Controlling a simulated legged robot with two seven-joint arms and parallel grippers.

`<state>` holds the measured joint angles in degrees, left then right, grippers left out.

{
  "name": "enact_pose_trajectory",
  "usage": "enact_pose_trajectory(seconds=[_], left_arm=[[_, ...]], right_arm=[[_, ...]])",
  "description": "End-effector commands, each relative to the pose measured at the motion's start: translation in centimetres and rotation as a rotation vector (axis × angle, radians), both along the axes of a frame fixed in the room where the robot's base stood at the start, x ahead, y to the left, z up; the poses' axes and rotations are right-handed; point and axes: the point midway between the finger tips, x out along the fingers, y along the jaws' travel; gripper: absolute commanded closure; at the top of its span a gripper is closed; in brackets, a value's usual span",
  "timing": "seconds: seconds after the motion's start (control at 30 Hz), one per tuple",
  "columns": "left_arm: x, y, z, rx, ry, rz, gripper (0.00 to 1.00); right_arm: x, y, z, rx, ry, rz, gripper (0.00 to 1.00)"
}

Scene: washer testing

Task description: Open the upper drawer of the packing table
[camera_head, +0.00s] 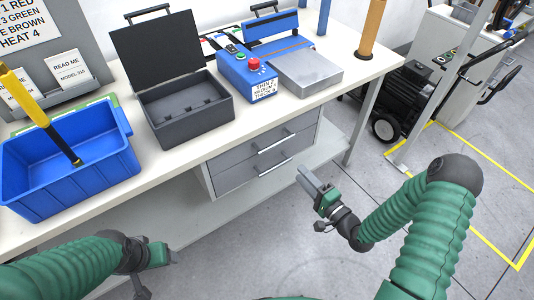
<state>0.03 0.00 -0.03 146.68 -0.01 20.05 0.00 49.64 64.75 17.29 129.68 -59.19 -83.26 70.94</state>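The packing table (222,137) has a grey unit with two drawers under its top. The upper drawer (238,157) looks closed, its front flush with the unit, and its bar handle (276,144) faces me. My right gripper (305,178) is in front of the drawers, to the right of and below the upper handle, apart from it in the picture. Its fingers look like one grey block, so I cannot tell whether they are open or shut. My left gripper (168,256) is low at the left, away from the drawers; its finger opening is not clear.
The lower drawer (238,178) has its own handle (276,168). On the table stand a blue bin (75,185), an open black case (190,125) and a blue control box (240,78). A table leg (362,125) stands right of the drawers. A lower shelf (185,217) runs beneath.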

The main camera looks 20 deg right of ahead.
Motion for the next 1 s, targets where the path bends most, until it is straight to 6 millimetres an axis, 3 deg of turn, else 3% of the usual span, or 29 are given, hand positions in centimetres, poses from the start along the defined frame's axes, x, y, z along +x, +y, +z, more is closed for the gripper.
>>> enact_pose_trajectory(seconds=[0.6, 0.8, 1.0], left_arm=[[0.0, 0.0, -2.7, 0.000, 0.000, -0.001, 0.29], [0.0, 0.0, -3.0, 0.000, 0.000, -0.001, 0.29], [0.0, -0.1, -3.0, 0.000, 0.000, -0.001, 0.29]], right_arm=[[13.5, 4.7, -0.1, -0.004, 0.001, 0.000, 0.64], [15.4, 5.3, 0.0, -0.004, 0.004, -0.001, 0.64], [15.5, 5.3, 0.0, -0.004, 0.004, -0.002, 0.64]])
